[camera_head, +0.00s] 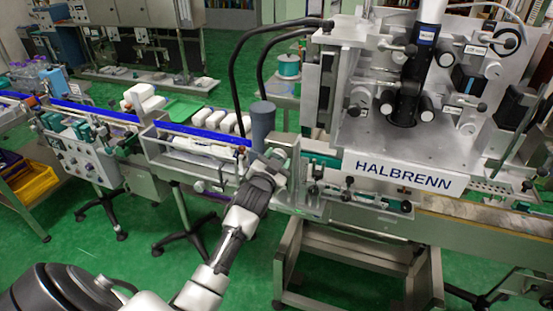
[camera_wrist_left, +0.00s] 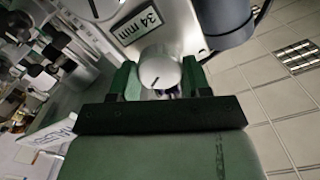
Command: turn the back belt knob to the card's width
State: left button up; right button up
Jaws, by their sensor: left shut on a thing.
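A pale round knob (camera_wrist_left: 155,67) with a dark line on its face shows in the left wrist view, between the two green fingers of my left gripper (camera_wrist_left: 160,80). The fingers are shut on it. In the head view, my left gripper (camera_head: 273,163) reaches the conveyor's front side, left of the HALBRENN machine (camera_head: 410,178). The knob is hidden there behind the gripper. My right gripper is not in view.
A dark grey cylinder (camera_head: 263,124) stands right behind my left gripper. The conveyor with a blue rail (camera_head: 205,134) runs off to the left, with several white items (camera_head: 229,122) behind it. Green floor (camera_head: 240,275) is open in front.

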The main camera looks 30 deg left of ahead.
pick_arm(q)
jog(key=n+p, duration=0.1)
jog(key=n, duration=0.4)
jog(key=shift+f+n, duration=0.15)
jog(key=shift+n, duration=0.15)
dwell(0.4)
jog(key=o, duration=0.9)
jog(key=shift+o, duration=0.2)
jog(key=b+v, duration=0.2)
jog(key=v, duration=0.9)
